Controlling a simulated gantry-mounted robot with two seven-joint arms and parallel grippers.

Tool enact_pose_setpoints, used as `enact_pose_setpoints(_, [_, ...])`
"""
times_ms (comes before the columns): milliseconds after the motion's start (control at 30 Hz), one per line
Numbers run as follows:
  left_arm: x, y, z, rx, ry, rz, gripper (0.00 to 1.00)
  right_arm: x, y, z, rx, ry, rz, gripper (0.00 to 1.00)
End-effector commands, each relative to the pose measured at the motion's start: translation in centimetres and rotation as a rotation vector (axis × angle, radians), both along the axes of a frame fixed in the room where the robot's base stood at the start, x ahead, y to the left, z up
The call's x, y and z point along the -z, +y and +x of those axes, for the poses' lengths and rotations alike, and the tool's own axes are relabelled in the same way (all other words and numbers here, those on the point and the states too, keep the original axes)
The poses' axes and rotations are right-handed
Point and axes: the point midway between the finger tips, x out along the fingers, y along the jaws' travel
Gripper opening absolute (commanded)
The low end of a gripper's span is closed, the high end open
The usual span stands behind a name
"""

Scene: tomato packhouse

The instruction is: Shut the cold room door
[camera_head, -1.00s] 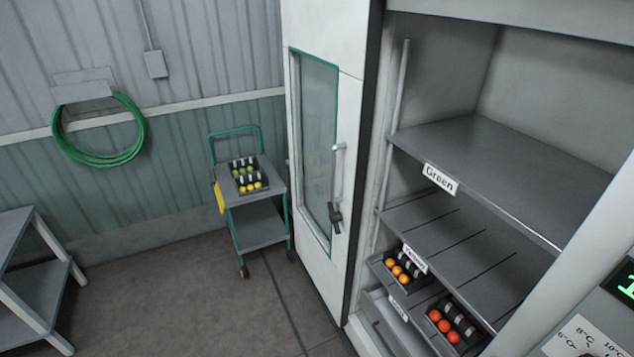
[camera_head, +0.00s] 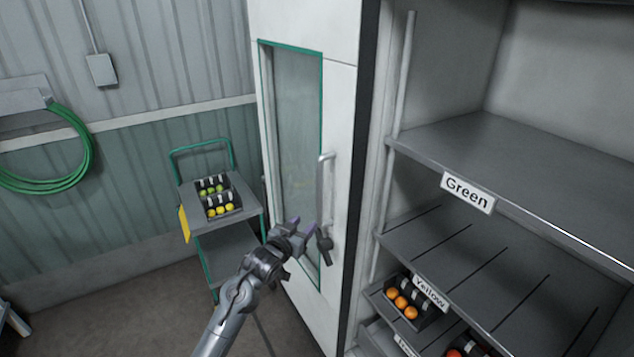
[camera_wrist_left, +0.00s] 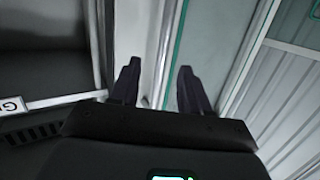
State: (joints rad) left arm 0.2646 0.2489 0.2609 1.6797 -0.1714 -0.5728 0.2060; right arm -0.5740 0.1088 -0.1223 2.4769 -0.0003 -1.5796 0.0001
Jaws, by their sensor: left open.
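The cold room door (camera_head: 340,120) stands open in the head view. In the left wrist view the two dark fingers (camera_wrist_left: 159,72) are apart, with the white door edge (camera_wrist_left: 150,35) and green trim beyond. My right gripper is not in view.
The cold room's shelves (camera_head: 500,150) carry Green and Yellow labels, with orange fruit in a crate (camera_head: 376,292) lower down. A green-handled trolley (camera_head: 245,190) with fruit trays stands left of the door. A green hose (camera_head: 88,160) hangs on the wall.

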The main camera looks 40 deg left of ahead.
Motion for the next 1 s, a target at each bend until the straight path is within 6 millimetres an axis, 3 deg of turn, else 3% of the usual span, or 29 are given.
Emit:
enact_pose_setpoints(33, [-1.8,0.8,1.0,-0.011,-0.046,0.001,0.46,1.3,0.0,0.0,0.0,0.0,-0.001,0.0])
enact_pose_setpoints(100, [-4.4,1.4,1.6,-0.02,-0.096,0.002,0.46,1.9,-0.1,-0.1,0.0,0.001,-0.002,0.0])
enact_pose_setpoints(200, [-7.1,1.6,2.2,-0.023,-0.142,0.005,0.46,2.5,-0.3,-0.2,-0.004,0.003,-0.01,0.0])
enact_pose_setpoints(300, [-8.4,1.6,2.7,-0.023,-0.165,0.005,0.46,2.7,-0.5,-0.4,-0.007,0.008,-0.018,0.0])
enact_pose_setpoints(467, [-9.1,1.8,4.0,-0.021,-0.172,0.004,0.46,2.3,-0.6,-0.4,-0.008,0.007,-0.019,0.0])
enact_pose_setpoints(1000, [-9.0,3.4,11.1,-0.022,-0.17,0.004,0.46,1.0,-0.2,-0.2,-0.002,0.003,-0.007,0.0])
